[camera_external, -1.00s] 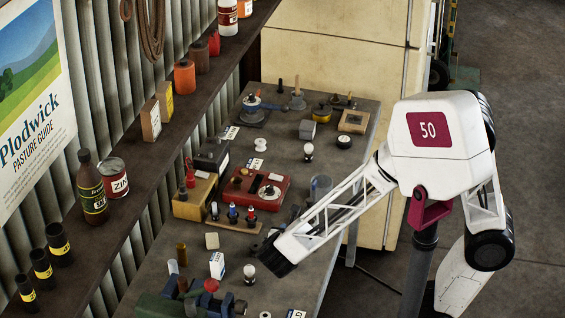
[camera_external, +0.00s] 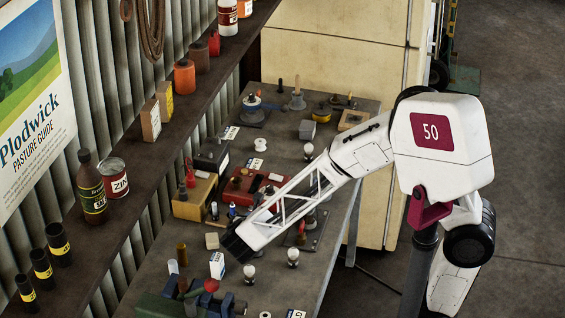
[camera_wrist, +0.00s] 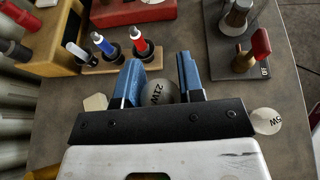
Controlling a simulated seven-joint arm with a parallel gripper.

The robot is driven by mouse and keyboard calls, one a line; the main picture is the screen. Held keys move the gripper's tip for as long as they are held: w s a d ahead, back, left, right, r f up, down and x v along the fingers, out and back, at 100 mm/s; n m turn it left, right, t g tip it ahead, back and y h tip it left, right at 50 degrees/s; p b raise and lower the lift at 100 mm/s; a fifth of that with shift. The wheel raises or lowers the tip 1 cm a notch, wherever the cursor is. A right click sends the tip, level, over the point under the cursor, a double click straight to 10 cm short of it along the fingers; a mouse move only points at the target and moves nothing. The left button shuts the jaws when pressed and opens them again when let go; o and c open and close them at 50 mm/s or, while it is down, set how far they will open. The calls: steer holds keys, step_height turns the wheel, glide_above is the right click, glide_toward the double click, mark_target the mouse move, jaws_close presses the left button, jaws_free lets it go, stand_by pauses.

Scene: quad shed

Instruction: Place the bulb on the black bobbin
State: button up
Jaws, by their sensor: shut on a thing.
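My gripper (camera_wrist: 156,82) has blue fingers closed around a pale round bulb marked 21W (camera_wrist: 158,94) in the wrist view. In the external view the gripper (camera_external: 234,250) is over the near part of the bench, and the bulb it holds is hidden there. Another bulb (camera_external: 293,257) stands to its right; its pale top, marked 5W (camera_wrist: 267,120), shows in the wrist view. Another pale bulb (camera_external: 249,272) stands just in front of the gripper. The black bobbin is not visible now; my arm covers the far right of the bench, where a round black piece showed earlier.
A pen stand (camera_wrist: 108,60) and a red case (camera_wrist: 130,12) lie beyond the gripper. A grey plate with a red-handled piece (camera_wrist: 258,48) is at right. A white box (camera_external: 217,265) and a green vise (camera_external: 165,305) are near.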

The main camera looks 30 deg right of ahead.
steer(key=shift+f, duration=1.75)
steer(key=shift+f, duration=0.1)
steer(key=o, duration=0.9)
steer(key=shift+v, duration=1.3)
steer(key=shift+s+a+r, duration=0.1)
steer(key=shift+r, duration=1.75)
steer(key=shift+s+a+r, duration=0.1)
steer(key=shift+r, duration=1.75)
